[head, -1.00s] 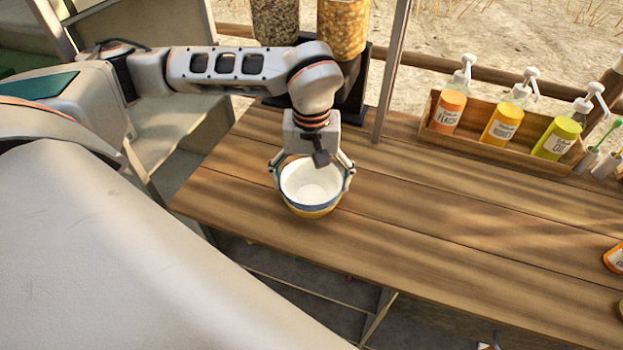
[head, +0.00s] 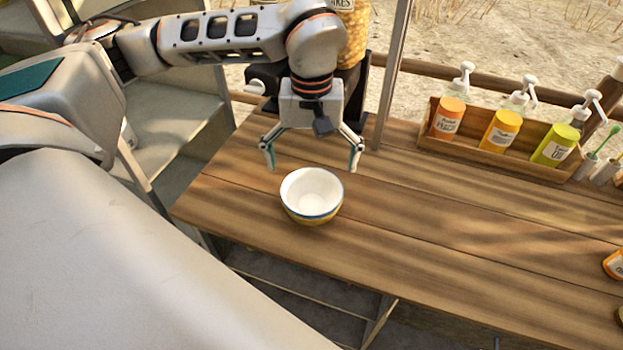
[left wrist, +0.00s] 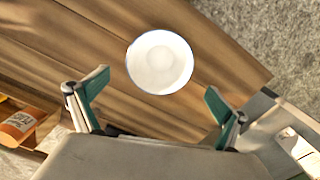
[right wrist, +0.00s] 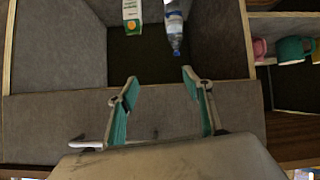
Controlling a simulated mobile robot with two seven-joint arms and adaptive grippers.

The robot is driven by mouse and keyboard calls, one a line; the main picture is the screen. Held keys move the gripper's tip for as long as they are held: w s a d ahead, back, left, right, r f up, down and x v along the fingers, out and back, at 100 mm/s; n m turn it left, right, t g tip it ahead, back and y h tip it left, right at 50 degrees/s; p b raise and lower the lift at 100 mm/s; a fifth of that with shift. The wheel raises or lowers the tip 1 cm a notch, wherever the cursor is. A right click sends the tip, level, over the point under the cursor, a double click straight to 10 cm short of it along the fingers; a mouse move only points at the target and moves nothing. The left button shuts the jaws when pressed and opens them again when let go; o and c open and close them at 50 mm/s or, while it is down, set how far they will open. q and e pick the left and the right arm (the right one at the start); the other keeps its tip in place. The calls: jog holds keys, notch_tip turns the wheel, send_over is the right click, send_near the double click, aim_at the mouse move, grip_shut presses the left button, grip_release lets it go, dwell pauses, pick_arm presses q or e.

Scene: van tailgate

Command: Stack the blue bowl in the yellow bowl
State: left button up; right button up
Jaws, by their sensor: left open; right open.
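The blue bowl (head: 312,186), white inside with a blue rim band, sits nested in the yellow bowl (head: 314,220) on the wooden table. Only a yellow band of the lower bowl shows beneath it. My left gripper (head: 313,165) is open and empty, above and just behind the bowls, not touching them. In the left wrist view the white inside of the blue bowl (left wrist: 160,62) shows beyond the open fingers, and the yellow bowl is hidden. My right gripper (right wrist: 157,85) is open and empty, away from the bowls, facing a grey compartment.
A wooden rack (head: 500,150) with several pump bottles stands at the back right of the table (head: 450,240). A metal post (head: 393,75) and a dark stand with jars are behind the left gripper. The table's middle is clear. A carton (right wrist: 132,14) and a bottle (right wrist: 174,28) show in the right wrist view.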

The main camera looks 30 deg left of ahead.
pick_arm(q)
jog(key=shift+r, duration=2.6)
